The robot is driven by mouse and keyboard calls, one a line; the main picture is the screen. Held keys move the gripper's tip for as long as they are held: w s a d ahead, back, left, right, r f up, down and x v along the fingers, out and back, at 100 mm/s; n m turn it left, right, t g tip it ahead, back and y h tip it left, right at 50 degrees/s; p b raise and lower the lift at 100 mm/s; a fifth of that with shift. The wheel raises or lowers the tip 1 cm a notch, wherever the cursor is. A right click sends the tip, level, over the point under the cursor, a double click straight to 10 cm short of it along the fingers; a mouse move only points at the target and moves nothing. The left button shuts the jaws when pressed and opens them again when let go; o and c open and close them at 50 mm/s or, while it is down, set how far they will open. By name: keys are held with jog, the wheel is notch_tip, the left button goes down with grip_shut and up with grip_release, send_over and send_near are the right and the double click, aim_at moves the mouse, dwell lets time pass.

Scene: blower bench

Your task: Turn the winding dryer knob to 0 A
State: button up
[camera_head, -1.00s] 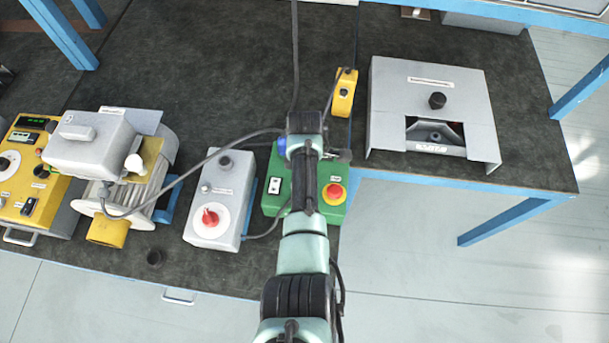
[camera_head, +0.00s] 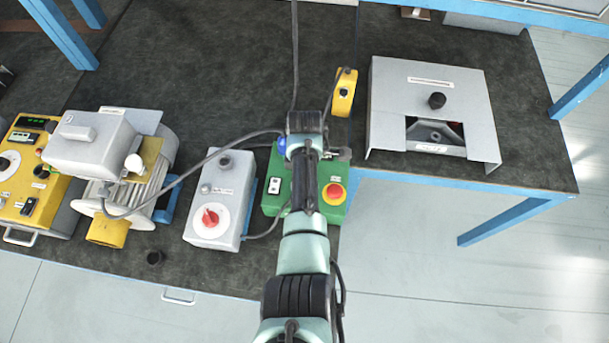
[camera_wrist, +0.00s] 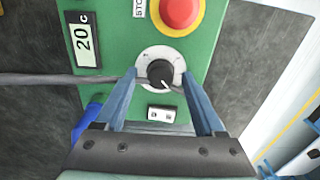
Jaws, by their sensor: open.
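The green box (camera_head: 272,209) stands on the bench, largely covered by my arm in the head view. In the wrist view, the green box (camera_wrist: 118,48) carries a black knob (camera_wrist: 159,71) on a round white dial. A pale pointer mark on the knob faces the lower right of the picture; the dial's figures are too small to read. My gripper (camera_wrist: 160,76) is open, with one finger on each side of the knob. I cannot tell whether either finger touches it. The head view hides the knob and my fingertips behind my arm.
A dark cable (camera_wrist: 55,78) runs to the left finger. A grey box with a red knob (camera_head: 209,217) stands to the left, a grey hood (camera_head: 395,95) to the right.

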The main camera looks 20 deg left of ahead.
notch_tip(320, 180, up, 13)
dwell(0.6)
dwell(0.4)
